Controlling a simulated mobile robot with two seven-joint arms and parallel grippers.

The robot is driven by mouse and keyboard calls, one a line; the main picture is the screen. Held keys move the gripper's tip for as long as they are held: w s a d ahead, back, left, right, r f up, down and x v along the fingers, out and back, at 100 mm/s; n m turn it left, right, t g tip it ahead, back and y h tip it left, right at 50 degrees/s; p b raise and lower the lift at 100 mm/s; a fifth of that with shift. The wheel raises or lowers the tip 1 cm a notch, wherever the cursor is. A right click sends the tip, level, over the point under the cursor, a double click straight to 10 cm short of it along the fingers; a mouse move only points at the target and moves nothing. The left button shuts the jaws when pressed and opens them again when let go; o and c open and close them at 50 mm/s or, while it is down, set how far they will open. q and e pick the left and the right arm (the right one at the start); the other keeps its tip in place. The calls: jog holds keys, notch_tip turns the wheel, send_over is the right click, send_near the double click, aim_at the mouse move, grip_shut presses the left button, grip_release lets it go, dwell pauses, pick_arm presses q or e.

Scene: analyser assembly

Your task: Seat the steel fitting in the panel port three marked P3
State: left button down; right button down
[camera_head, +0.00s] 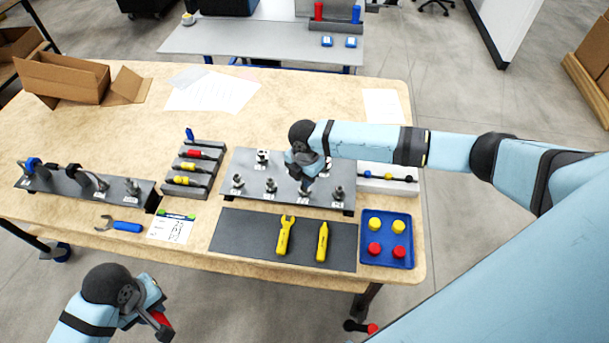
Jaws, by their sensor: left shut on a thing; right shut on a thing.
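A dark grey panel (250,168) with several steel fittings standing on it and small white labels lies mid-table; the labels are too small to read, so I cannot tell which port is P3. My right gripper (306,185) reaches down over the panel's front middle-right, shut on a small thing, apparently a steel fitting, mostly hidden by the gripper. I cannot tell whether it sits in a port. Other fittings stand at the front left (238,181) and front right (337,192). My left gripper (158,318) is off the table's front edge, shut on a red-handled tool (161,319).
A dark mat (242,236) holds two yellow tools (285,235). A blue tray (387,262) holds red and yellow caps. A tool rack (196,167), a second panel (62,184) and a blue-handled wrench (127,227) lie left. Cardboard boxes (62,80) stand at back left.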

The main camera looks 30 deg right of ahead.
pick_arm(q)
jog(key=shift+f, duration=0.25)
pick_arm(e)
jog(key=shift+f, duration=0.6)
jog(key=c, duration=0.9)
grip_release()
jog(key=shift+r, duration=0.1)
pick_arm(q)
jog(key=shift+f+b, duration=0.75)
jog(key=shift+b, duration=0.2)
pick_arm(e)
notch_tip(320, 180, up, 12)
